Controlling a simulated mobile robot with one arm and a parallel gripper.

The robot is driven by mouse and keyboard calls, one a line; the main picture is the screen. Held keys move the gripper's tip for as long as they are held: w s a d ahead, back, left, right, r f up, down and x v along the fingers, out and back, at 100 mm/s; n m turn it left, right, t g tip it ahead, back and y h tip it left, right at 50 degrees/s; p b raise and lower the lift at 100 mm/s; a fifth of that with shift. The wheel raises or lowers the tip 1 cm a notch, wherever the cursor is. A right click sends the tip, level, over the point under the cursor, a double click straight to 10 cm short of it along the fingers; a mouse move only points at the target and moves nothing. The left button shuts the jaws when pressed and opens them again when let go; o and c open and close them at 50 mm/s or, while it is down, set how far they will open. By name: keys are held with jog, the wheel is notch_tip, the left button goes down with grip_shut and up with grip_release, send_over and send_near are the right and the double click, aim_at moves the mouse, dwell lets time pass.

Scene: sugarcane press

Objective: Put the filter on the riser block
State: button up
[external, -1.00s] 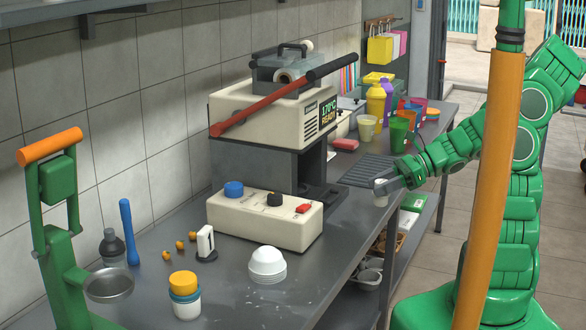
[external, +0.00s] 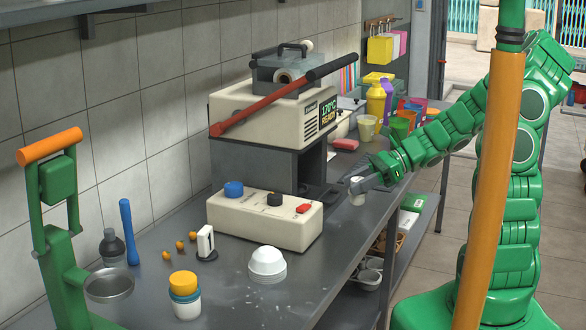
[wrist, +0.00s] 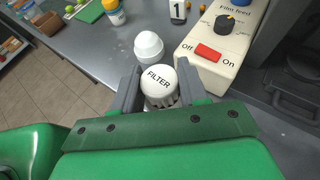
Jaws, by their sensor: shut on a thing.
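The filter (wrist: 160,82) is a small white cup with a ribbed side and FILTER printed on its flat top. My gripper (wrist: 158,90) is shut on it, one grey finger on each side. In the external view the filter (external: 357,191) hangs upright from my gripper (external: 365,183), near the table's right edge and right of the press. I cannot tell for certain which thing is the riser block; a dark base plate (external: 322,196) lies beside the press, left of the filter.
The cream control box (external: 265,216) with a red switch stands left of my gripper.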

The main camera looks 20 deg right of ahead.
jog(key=s+a+r+n+g, duration=0.2)
jog(key=s+a, duration=0.1)
jog(key=a, duration=0.6)
jog(key=s+a+r+n+g, duration=0.1)
jog(key=s+a+r, duration=0.1)
jog(key=a, duration=0.8)
jog(key=s+a+r+n+g, duration=0.1)
jog(key=s+a+r+g, duration=0.1)
jog(key=s+a, duration=0.5)
jog(key=s+a+r+n+g, duration=0.1)
jog(key=s+a+r+n, duration=0.15)
jog(key=s+a, duration=0.5)
jog(key=h, duration=0.1)
send_over(182, 278)
jog(key=shift+m+g, duration=0.3)
jog(key=shift+m, duration=0.05)
jog(key=f, duration=0.9)
jog(key=shift+s+d, duration=0.1)
jog(key=shift+d, duration=0.25)
jog(key=shift+a+f, duration=0.25)
jog(key=shift+f, duration=1.75)
jog(key=shift+f, duration=0.1)
